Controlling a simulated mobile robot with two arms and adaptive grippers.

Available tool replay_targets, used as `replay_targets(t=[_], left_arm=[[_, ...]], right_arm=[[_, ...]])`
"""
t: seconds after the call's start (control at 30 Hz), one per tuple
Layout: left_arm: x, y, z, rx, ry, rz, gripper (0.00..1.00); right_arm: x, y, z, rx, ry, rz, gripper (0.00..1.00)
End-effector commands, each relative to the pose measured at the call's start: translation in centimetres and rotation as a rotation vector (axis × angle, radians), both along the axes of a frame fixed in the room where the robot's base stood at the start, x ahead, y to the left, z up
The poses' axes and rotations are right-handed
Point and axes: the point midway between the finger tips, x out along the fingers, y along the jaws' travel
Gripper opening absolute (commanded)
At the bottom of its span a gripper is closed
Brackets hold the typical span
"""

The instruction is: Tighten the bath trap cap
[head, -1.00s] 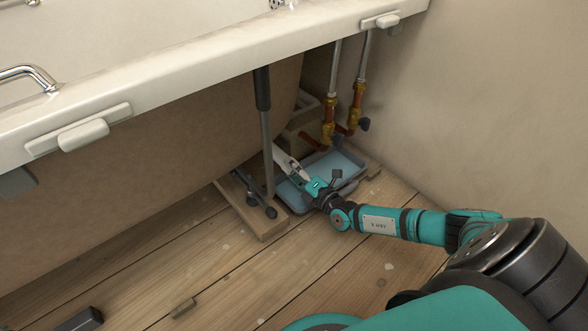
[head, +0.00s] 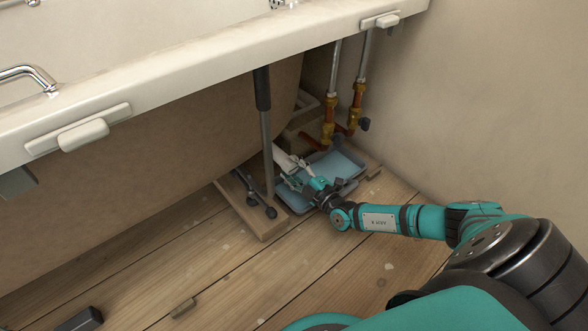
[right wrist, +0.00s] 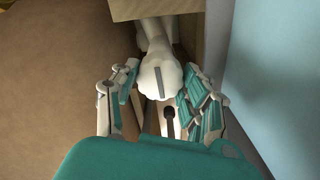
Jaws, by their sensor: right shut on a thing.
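The bath trap cap (right wrist: 161,78) is a white, rounded, lobed knob with a dark slot across its face, on the end of white pipework in the right wrist view. My right gripper (right wrist: 158,92) has its jointed teal and grey fingers on both sides of the cap and is shut on it. In the head view the same gripper (head: 294,172) reaches under the bath, low over the blue tray, and mostly hides the cap there. My left gripper is not in view.
The blue tray (head: 345,164) lies on the floorboards below the trap. A bath leg (head: 267,150) stands just left of my right gripper, on a wooden board. Copper and brass pipes (head: 329,130) rise behind. The front floorboards are mostly clear.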

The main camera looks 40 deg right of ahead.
Motion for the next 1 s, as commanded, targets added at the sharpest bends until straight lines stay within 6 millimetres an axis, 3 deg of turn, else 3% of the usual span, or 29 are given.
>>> replay_targets(t=[0.57, 0.6, 0.7, 0.77, 1.0], left_arm=[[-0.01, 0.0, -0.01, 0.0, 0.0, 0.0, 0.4], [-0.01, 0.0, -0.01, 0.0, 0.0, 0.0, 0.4], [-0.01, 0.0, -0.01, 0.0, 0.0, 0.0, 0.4], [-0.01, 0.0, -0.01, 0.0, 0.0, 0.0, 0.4], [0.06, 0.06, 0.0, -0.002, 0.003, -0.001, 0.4]], right_arm=[[0.03, -0.1, -0.01, 0.03, 0.003, -0.002, 0.13], [0.03, -0.1, -0.01, 0.03, 0.003, -0.002, 0.49], [0.03, -0.08, 0.0, 0.029, 0.003, -0.001, 0.62], [0.02, -0.06, -0.01, 0.029, 0.003, -0.001, 0.69], [-0.01, -0.01, 0.01, 0.03, 0.002, 0.0, 0.69]])
